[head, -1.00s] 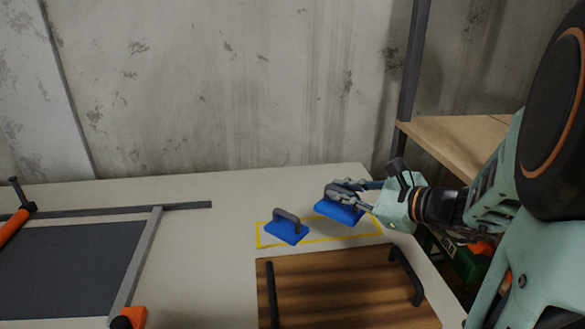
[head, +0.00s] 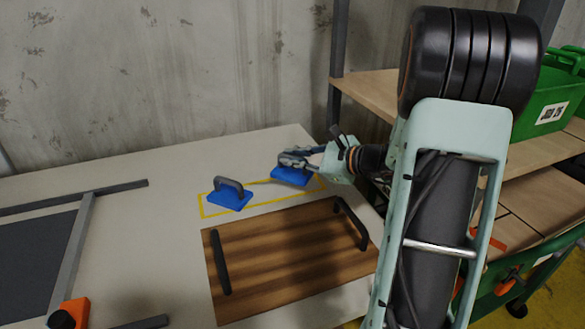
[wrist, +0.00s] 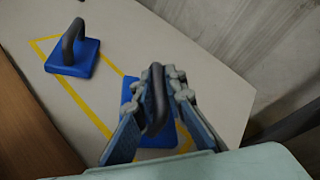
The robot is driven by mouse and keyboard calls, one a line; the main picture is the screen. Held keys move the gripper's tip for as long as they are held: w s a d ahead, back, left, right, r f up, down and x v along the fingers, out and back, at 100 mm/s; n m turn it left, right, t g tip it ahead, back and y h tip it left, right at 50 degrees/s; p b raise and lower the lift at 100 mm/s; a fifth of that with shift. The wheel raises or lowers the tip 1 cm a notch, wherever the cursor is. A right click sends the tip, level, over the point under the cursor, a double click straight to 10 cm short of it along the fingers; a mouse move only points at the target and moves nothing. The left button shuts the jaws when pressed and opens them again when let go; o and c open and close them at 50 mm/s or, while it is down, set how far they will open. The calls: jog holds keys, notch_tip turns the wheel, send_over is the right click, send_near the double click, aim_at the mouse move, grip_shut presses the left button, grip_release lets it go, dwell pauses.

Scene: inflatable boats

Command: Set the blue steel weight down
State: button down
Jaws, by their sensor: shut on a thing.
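My gripper (head: 295,161) is shut on the dark handle of a blue steel weight (head: 290,177). In the wrist view the fingers (wrist: 159,82) close around the handle from both sides, and the blue base (wrist: 165,138) shows below it. The held weight is at the right part of a yellow outline (head: 262,204) on the pale table. It looks upright and at or just above the surface; I cannot tell if it touches. A second blue weight (head: 230,198) with a dark handle stands in the left part of the outline, apart from the held one.
A wooden board (head: 285,262) with two dark handles lies in front of the outline. A grey frame (head: 75,245) around a dark panel is at the left. Shelves (head: 365,95) and a green box (head: 552,107) stand at the right. Table behind the weights is clear.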

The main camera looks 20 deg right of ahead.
aim_at(285, 167)
jog(key=shift+f, duration=1.3)
jog(key=shift+b, duration=0.3)
jog(key=shift+f, duration=0.2)
jog(key=c, duration=2)
grip_release()
